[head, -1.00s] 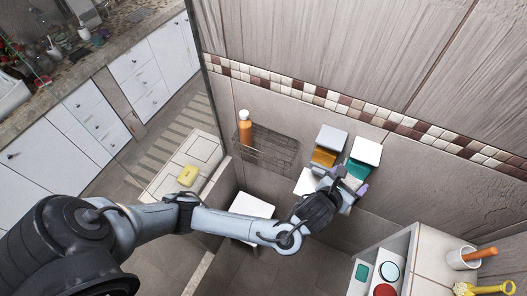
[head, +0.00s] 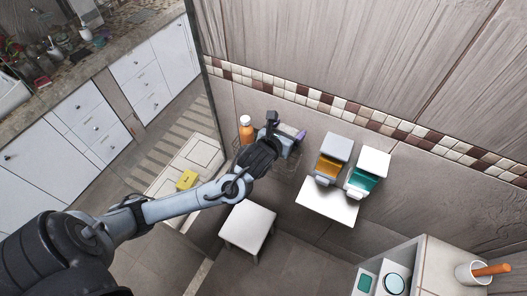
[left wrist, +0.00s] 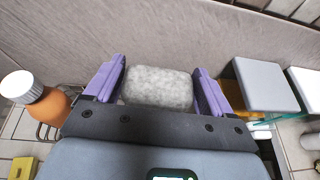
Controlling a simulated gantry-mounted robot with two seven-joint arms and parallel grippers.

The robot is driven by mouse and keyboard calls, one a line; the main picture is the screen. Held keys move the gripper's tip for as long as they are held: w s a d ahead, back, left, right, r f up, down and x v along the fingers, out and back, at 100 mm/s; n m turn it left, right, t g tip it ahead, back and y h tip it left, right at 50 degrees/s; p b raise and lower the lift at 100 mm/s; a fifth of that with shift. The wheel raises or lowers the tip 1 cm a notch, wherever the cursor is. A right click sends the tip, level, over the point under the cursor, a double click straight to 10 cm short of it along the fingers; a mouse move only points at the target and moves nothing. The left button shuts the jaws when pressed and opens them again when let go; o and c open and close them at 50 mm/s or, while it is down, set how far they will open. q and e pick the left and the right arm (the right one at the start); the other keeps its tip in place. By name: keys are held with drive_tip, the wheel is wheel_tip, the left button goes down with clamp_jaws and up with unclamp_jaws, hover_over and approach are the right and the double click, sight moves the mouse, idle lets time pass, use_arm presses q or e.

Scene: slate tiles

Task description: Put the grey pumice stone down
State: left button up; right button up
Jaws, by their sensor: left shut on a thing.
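The grey pumice stone (left wrist: 158,88) is a pale, speckled rounded block. In the left wrist view it sits between the two purple fingers of my left gripper (left wrist: 159,72), which is shut on it. In the head view my left gripper (head: 287,130) is near the tiled wall, over the wire basket (head: 284,167) and right of the orange bottle (head: 246,131). The stone is mostly hidden by the gripper there, and I cannot tell whether it touches anything. My right gripper is not in view.
An amber dispenser (head: 327,166) and a teal dispenser (head: 363,180) hang on the wall to the right, above a white shelf (head: 327,203). A white stool (head: 248,222) stands below. A yellow sponge (head: 187,180) lies on a ledge to the left.

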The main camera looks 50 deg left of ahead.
use_arm(q)
drive_tip(key=shift+n+y, duration=0.3)
drive_tip(key=shift+y, duration=0.2)
drive_tip(key=a+f, duration=0.1)
drive_tip(key=s+a+f, duration=0.1)
drive_tip(key=a+f, duration=0.1)
drive_tip(key=shift+a, duration=0.15)
drive_tip(key=shift+f, duration=4.45)
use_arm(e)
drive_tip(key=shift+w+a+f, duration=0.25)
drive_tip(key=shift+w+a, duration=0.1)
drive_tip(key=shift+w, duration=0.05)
use_arm(q)
drive_tip(key=shift+f, duration=0.1)
drive_tip(key=shift+f, duration=0.55)
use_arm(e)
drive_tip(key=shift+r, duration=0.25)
use_arm(q)
drive_tip(key=o, duration=0.9)
